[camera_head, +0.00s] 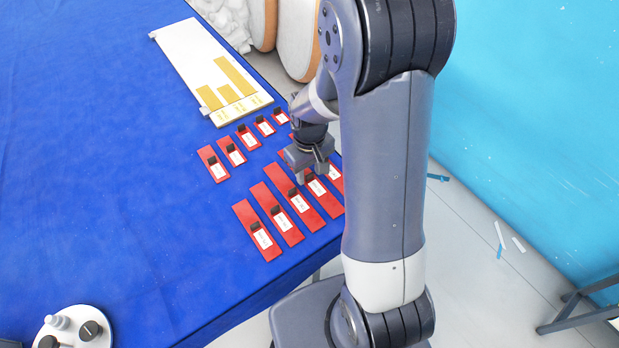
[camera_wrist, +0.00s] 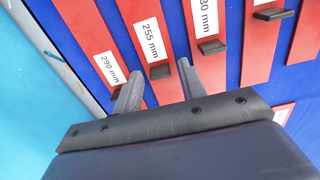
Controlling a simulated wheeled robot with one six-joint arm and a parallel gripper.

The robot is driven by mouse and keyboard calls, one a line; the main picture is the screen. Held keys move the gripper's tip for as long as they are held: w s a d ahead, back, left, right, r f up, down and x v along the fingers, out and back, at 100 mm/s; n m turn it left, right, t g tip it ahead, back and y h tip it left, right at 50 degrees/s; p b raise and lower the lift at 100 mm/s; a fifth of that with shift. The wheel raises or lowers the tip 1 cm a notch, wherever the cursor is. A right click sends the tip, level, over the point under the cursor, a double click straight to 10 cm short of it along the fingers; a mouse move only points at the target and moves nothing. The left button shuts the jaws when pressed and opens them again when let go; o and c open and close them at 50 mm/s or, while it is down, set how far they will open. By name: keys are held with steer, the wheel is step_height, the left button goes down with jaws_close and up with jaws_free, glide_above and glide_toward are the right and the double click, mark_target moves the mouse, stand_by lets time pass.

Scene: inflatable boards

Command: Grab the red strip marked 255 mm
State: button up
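The red strip marked 255 mm (camera_wrist: 144,20) lies flat on the blue cloth, with a white label and a small black grip block (camera_wrist: 160,72) on it. In the head view, it seems to be the second strip from the right (camera_head: 331,205) in the near row, partly hidden by my gripper. My gripper (camera_wrist: 159,69) is open and empty. In the wrist view, its two fingers appear on either side of the black block. I cannot tell how far above the strip they are.
A strip marked 290 mm (camera_wrist: 88,28) lies close beside it, near the table edge, with other red strips on the other side. A white board with yellow bars (camera_head: 190,50) lies farther back.

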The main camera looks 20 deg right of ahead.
jaws_close()
steer(key=shift+r, duration=0.15)
